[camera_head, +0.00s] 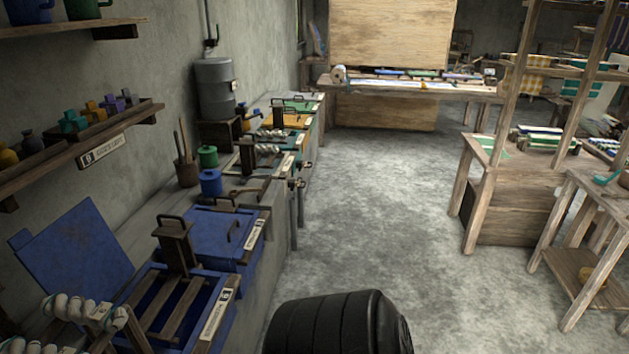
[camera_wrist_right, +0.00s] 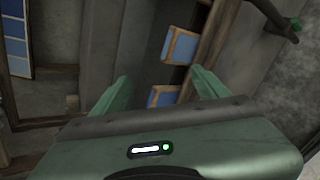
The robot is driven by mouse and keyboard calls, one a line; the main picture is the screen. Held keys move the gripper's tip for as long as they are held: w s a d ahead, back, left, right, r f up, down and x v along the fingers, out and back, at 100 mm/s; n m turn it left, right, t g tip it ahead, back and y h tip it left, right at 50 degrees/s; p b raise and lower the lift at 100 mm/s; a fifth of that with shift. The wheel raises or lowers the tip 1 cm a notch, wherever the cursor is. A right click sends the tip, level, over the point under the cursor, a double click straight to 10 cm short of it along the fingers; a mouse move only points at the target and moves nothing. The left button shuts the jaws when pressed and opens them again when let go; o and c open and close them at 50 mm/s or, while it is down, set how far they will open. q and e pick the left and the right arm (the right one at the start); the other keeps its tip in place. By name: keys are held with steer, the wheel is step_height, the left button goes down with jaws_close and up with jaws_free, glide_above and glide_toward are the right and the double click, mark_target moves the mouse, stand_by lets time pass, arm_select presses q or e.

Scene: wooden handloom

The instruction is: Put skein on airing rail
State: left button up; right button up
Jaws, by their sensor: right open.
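Pale, twisted skein-like bundles (camera_head: 85,310) lie in a row on a wooden piece at the bottom left of the head view. More pale bundles (camera_head: 268,148) show farther along the left bench. I cannot tell which one is the task's skein, and I cannot pick out the airing rail with certainty. My right gripper (camera_wrist_right: 160,78) is open in the right wrist view, its two green fingers apart with nothing held between them. Neither gripper shows in the head view.
Blue vats (camera_head: 218,236) with handles stand along the left bench, with a tilted blue panel (camera_head: 75,258) beside them. Wall shelves (camera_head: 80,160) hang above. A wooden rack (camera_head: 505,180) stands at the right.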

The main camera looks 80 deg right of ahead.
steer(key=s+d+f+m+g, duration=0.2)
steer(key=s+f+m+g, duration=0.3)
steer(key=s+f+m, duration=0.55)
steer(key=s+d+f+m+g, duration=0.1)
steer(key=s+f+m, duration=0.4)
steer(key=s, duration=0.6)
steer(key=s+d+f+m+g, duration=0.2)
steer(key=s+f+m+g, duration=0.2)
steer(key=s+f, duration=0.5)
steer(key=shift+s+m, duration=0.75)
steer(key=shift+s, duration=0.2)
